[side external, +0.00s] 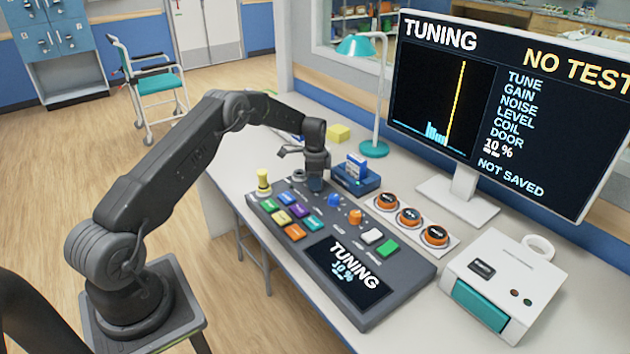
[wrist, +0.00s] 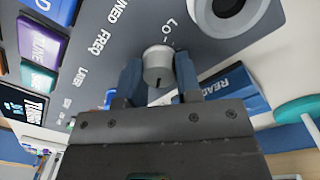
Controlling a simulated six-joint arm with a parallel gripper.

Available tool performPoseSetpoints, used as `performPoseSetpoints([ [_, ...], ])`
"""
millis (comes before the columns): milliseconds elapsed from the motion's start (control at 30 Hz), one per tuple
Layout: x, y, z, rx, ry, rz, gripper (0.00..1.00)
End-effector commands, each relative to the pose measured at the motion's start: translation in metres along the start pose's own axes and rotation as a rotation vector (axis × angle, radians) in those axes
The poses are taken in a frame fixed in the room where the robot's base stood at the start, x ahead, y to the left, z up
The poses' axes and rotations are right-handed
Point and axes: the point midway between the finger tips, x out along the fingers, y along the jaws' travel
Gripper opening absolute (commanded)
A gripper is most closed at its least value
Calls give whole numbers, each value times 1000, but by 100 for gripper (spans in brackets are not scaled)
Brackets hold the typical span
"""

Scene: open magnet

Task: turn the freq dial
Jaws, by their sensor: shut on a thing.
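The freq dial (wrist: 158,66) is a small light grey knob with a dark pointer mark on its face, on the dark control console (side external: 345,262). The words FREQ and LO are printed near it. My gripper (wrist: 158,78) has its two blue-grey fingers on either side of the dial, shut on it. In the side view my gripper (side external: 315,184) reaches down at the console's far end and hides the dial. The console's small screen (side external: 347,271) reads TUNING 10 %. The monitor (side external: 490,105) shows a bar graph with a yellow line, 10 % and NOT SAVED.
Close to my gripper are a blue card holder (side external: 356,178), a blue knob (side external: 334,200), a yellow knob (side external: 263,182) and coloured buttons. Orange round pieces (side external: 409,216) and a white box (side external: 505,283) stand right. A teal lamp (side external: 374,148) stands behind.

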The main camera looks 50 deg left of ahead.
Motion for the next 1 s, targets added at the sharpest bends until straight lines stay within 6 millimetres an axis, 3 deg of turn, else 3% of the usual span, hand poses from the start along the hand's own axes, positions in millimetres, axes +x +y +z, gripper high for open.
performPoseSetpoints([
  [200,0,0,0,0,0,-1,8],
  [567,0,0,0,-67,3,0,8],
  [1000,0,0,0,-423,18,2,8],
])
